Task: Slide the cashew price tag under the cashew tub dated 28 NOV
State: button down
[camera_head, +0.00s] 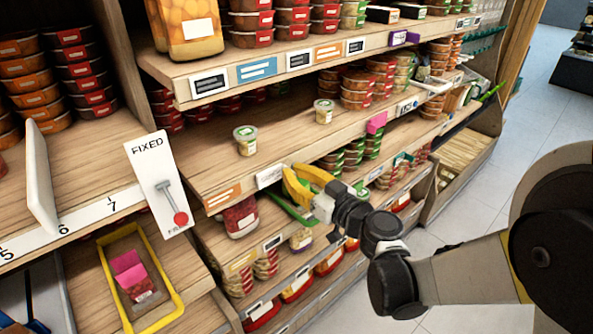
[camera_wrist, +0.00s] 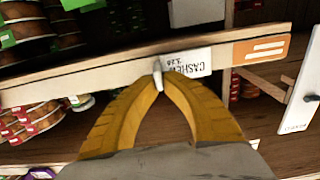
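The white cashew price tag (camera_head: 270,176) sits on the front edge of the middle shelf; its upside-down lettering shows in the wrist view (camera_wrist: 188,67). My gripper (camera_head: 288,181) has yellow fingers, and its tips come together at one end of the tag (camera_wrist: 158,68). A thin pale piece, seemingly part of the tag, sits between the tips. Two small clear tubs with pale contents stand apart on the shelf: a nearer tub (camera_head: 245,140) left of the tag and a farther tub (camera_head: 323,111) to its right. Their dates are too small to read.
An orange tag (camera_head: 222,195) is beside the cashew tag, and a pink tag (camera_head: 376,122) is farther along the edge. A white FIXED panel (camera_head: 159,182) stands at left. The shelf around both tubs is mostly clear. Stacked tubs fill the shelves above and below.

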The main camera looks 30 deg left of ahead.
jog(key=c, duration=1.5)
grip_release()
jog(key=shift+c, duration=0.2)
jog(key=v, duration=1.2)
jog(key=s+d+f+m+h, duration=0.1)
jog(key=s+d+m+h, duration=0.2)
jog(key=d, duration=0.9)
jog(key=s+d+m+h, duration=0.4)
jog(key=d+m+h, duration=0.2)
jog(key=d, duration=0.6)
jog(key=s+d+f+m+h, duration=0.1)
jog(key=s+d+m+h, duration=0.3)
jog(key=d+h, duration=0.3)
jog(key=d, duration=0.5)
jog(key=shift+f+m+h, duration=0.3)
jog(key=shift+f, duration=0.1)
